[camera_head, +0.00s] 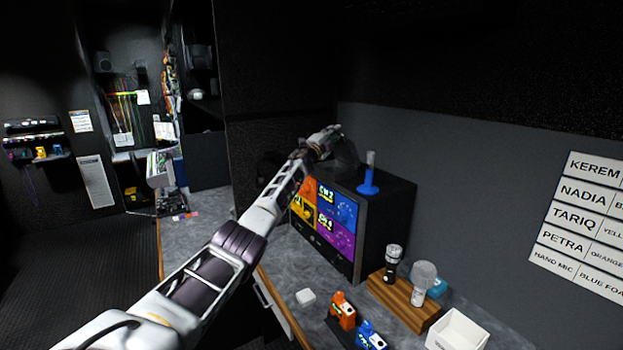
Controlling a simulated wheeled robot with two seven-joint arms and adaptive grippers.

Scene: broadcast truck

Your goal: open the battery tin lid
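My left arm reaches from the lower left across the counter. My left gripper (328,138) is above the back left of the boxy monitor (388,226), close to the wall. Its fingers are small and dark against a dark background, so I cannot tell whether they are open or shut. A dark, see-through-looking shape (346,155) is just beside the fingers; I cannot tell what it is or whether they touch it. I cannot clearly make out a battery tin or its lid. My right gripper is not in view.
A blue-based upright object (369,178) stands on the monitor. In front are a wooden block (404,298) with two microphones, an open white box (457,331), a small white item (306,297), and orange (342,310) and blue (370,335) packs.

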